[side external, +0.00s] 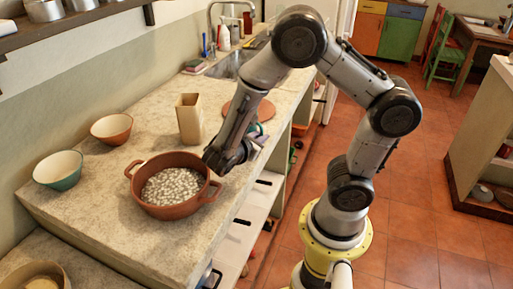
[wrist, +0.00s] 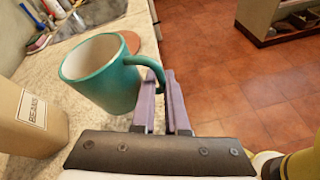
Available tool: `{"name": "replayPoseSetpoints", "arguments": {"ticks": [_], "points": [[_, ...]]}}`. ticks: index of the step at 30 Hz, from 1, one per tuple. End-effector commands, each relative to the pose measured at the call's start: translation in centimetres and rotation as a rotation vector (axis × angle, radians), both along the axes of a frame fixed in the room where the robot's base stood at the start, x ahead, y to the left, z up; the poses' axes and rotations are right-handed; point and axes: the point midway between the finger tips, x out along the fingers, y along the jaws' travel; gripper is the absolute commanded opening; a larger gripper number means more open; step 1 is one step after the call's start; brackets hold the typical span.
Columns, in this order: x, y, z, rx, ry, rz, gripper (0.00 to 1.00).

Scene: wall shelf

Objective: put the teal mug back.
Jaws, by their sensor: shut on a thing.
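The teal mug (wrist: 118,88) is large in the wrist view, with its pale inside and open rim facing up. Its handle points right, toward my gripper (wrist: 172,95), whose two fingers are shut on it. In the side view my gripper (side external: 257,143) is over the counter's front edge, and only a small teal part of the mug (side external: 258,128) shows behind it. I cannot tell how far above the counter the mug is. The wall shelf (side external: 60,27) is at the upper left of the side view, with grey pots on it.
A brown pot (side external: 138,187) with pale pebbly contents stands left of my gripper. A tan box (side external: 190,119), a terracotta bowl (side external: 111,128) and a teal bowl (side external: 58,170) stand behind it. A sink (side external: 232,64) lies farther back. A round terracotta board (side external: 236,108) lies near the mug.

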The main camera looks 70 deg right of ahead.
Motion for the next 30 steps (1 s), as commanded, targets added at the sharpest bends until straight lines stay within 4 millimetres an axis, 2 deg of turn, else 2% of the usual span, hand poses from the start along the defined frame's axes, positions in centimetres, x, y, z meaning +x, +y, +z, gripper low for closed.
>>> {"name": "replayPoseSetpoints", "arguments": {"ticks": [10,16,28,29,30], "points": [[1.5,-1.0,-2.2,-0.001,0.0,-0.004,0.0],[1.6,-0.9,-5.0,-0.001,0.001,0.0,0.0],[1.6,-0.9,-5.5,-0.001,0.0,0.0,0.0],[1.6,-0.9,-5.5,0.0,0.0,0.0,0.15],[1.6,-0.9,-5.5,0.0,0.0,0.0,0.22]]}}
